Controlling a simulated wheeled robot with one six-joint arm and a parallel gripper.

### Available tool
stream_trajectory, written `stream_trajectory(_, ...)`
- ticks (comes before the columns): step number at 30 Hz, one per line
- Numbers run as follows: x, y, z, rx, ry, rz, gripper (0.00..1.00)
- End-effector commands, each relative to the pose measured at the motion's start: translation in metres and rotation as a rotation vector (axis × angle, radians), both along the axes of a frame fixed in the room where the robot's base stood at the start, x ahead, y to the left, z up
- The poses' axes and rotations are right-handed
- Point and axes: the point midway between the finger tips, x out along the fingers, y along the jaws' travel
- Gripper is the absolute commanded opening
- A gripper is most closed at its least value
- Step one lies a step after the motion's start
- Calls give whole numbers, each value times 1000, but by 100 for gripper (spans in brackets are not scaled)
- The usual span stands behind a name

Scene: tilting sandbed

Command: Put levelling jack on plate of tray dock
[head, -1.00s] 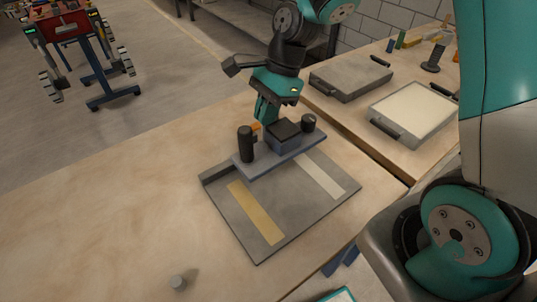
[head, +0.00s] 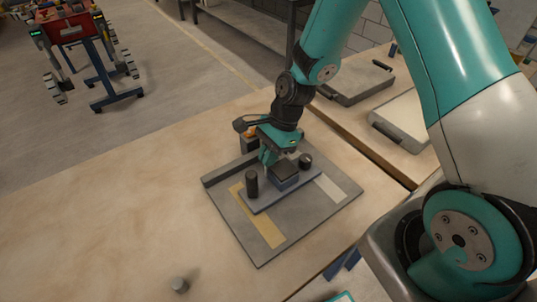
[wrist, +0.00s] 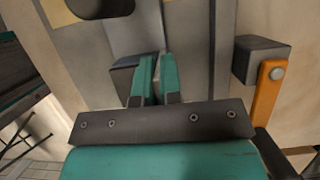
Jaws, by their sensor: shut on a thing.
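The levelling jack (head: 262,203) is a blue-grey bar with a black cylinder near each end and a dark-topped block in the middle. It is over the grey plate of the tray dock (head: 311,210), across its pale strips, low against the plate; I cannot tell whether it touches. My gripper (head: 272,157) is shut on the jack from behind its middle block. In the wrist view the teal fingertips (wrist: 157,62) are close together, and the arm hides part of what they grip. The jack's blue block (wrist: 123,72) shows beside them.
A dark block with an orange lever (wrist: 266,95) stands at the dock's back edge, close to my gripper. A small grey cylinder (head: 180,285) stands on the near table. A grey tray (head: 350,84) and a pale-topped tray (head: 402,122) lie on the right bench.

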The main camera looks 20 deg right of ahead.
Motion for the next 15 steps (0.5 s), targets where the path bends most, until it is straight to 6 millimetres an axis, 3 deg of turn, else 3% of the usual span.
stream_trajectory(4,0,0,-3,1,0,0,0)
stream_trajectory(8,0,0,-2,0,0,0,32)
stream_trajectory(15,0,0,-2,0,0,0,32)
